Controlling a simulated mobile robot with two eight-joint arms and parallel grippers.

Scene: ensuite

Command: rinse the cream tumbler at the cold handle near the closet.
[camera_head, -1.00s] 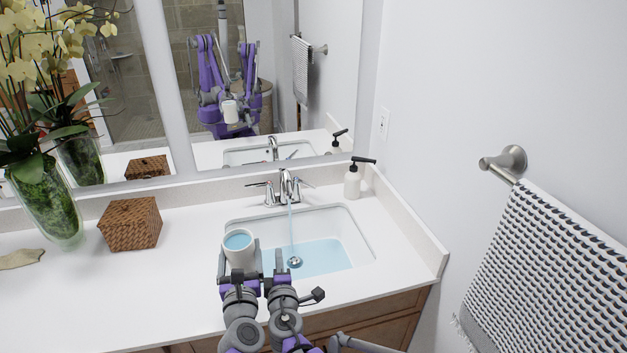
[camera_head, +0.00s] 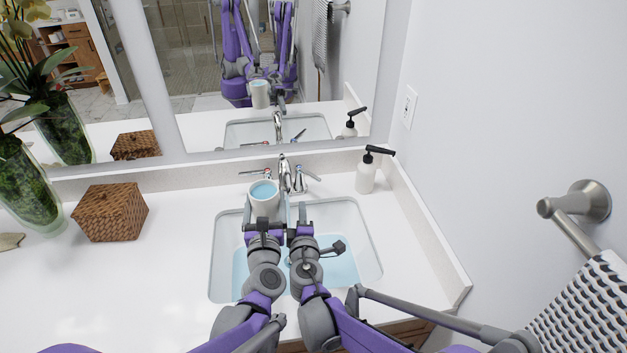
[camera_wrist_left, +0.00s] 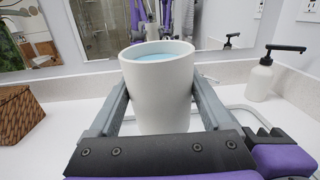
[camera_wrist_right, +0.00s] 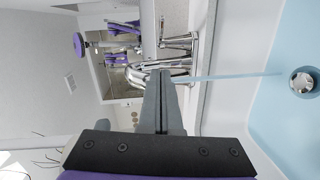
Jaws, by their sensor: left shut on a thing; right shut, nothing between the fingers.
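The cream tumbler (camera_head: 264,203) is upright with bluish water near its rim; it also fills the middle of the left wrist view (camera_wrist_left: 160,88). My left gripper (camera_head: 264,218) is shut on it, a finger on each side. It appears above the basin's back left, just left of the faucet (camera_head: 285,175). The left handle (camera_head: 255,172) has a red mark; the right handle (camera_head: 309,173) is closer to the soap. My right gripper (camera_head: 302,210) is shut and empty, before the faucet. In the right wrist view a water stream (camera_wrist_right: 230,77) runs from the spout towards the drain (camera_wrist_right: 303,82).
Blue water lies in the sink basin (camera_head: 345,268). A soap dispenser (camera_head: 366,176) stands at the back right. A wicker box (camera_head: 110,212) and a vase (camera_head: 25,185) stand left. A towel (camera_head: 590,315) hangs on the right wall. The counter between box and basin is clear.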

